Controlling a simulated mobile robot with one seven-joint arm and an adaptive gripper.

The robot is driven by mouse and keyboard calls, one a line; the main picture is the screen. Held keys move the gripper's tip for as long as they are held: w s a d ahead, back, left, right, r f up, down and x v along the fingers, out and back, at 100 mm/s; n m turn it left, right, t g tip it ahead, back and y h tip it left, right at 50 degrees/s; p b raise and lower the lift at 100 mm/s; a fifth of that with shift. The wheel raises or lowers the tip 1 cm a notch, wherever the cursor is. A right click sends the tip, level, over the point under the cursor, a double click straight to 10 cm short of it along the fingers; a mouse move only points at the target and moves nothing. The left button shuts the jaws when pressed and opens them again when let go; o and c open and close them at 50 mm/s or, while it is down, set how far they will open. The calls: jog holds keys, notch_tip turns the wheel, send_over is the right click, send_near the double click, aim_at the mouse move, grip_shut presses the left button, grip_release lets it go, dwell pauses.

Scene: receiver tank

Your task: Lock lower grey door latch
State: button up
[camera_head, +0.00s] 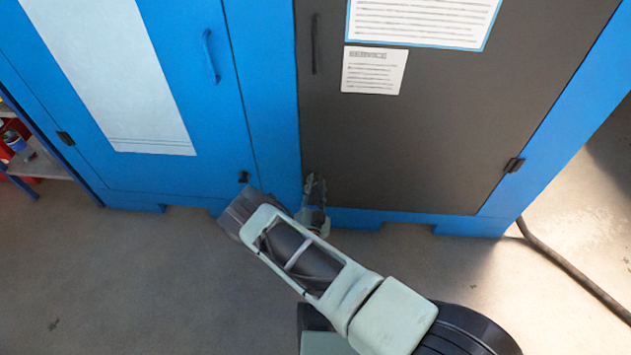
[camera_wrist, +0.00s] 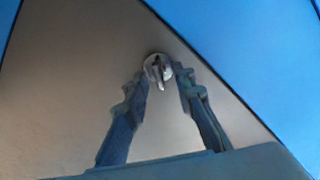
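The dark grey door (camera_head: 420,130) is shut in the blue cabinet in the head view. Its lower latch (camera_wrist: 158,69) shows in the wrist view as a round metal piece with a narrow tab, near the door's corner. My gripper (camera_head: 315,185) is at the lower left corner of the grey door and hides the latch in the head view. In the wrist view my gripper's (camera_wrist: 162,77) fingers are apart, with the tips on either side of the latch. I cannot tell whether they touch it.
The blue door (camera_head: 190,100) with its own small lower latch (camera_head: 243,177) is to the left. The grey door has a dark handle (camera_head: 314,44) higher up and a hinge (camera_head: 514,165) at right. A hose (camera_head: 570,265) lies on the floor at right. A shelf (camera_head: 35,165) stands at far left.

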jog(key=shift+c, duration=0.4)
grip_shut()
jog(key=shift+m, duration=0.4)
jog(key=m+p, duration=0.1)
jog(key=m, duration=0.9)
jog(key=shift+d+f, duration=0.1)
jog(key=shift+f, duration=0.05)
jog(key=shift+m, duration=0.4)
jog(key=shift+o, duration=0.4)
grip_release()
